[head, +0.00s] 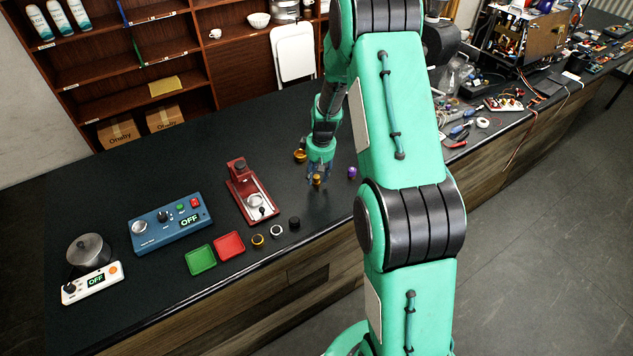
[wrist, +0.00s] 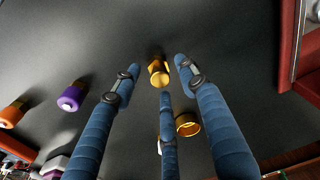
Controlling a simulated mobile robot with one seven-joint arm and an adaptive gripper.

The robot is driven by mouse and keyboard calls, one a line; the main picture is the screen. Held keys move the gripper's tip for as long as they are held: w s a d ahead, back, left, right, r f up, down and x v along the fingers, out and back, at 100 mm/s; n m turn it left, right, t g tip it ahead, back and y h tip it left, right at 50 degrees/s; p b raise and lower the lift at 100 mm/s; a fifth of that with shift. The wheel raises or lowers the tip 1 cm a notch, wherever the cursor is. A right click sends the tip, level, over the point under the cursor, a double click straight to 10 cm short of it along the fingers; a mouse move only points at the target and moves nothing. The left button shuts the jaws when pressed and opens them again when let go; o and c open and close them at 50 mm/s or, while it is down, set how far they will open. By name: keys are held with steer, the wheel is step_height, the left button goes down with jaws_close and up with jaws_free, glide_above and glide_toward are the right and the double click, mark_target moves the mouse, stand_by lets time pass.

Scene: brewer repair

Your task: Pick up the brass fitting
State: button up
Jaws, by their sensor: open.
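The brass fitting (head: 317,180) is a small gold-coloured piece on the dark countertop. In the wrist view the brass fitting (wrist: 158,72) shows its round bright end between the spread fingertips. My gripper (head: 319,176) is low over the counter at the fitting. In the wrist view my gripper (wrist: 157,78) has three blue fingers, open, with the fitting between their tips; I cannot tell whether any finger touches it. The fingers partly cover the fitting in the head view.
A gold ring-like part (head: 300,156) lies behind the gripper and a purple part (head: 352,172) to its right. A red machine (head: 243,180) stands to the left. Red (head: 229,246) and green (head: 200,260) trays and a blue control box (head: 168,225) are further left.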

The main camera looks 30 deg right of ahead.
mark_target(316, 176)
stand_by(0.4)
jaws_close()
steer(key=shift+r, duration=0.15)
steer(key=shift+r, duration=0.8)
steer(key=shift+s+r, duration=0.15)
steer(key=shift+r, duration=0.8)
steer(key=s+a, duration=0.2)
steer(key=s, duration=0.5)
steer(key=s+a+r, duration=0.1)
steer(key=s+a, duration=0.2)
steer(key=s, duration=0.4)
steer(key=shift+s+a+r, duration=0.15)
steer(key=shift+s, duration=0.25)
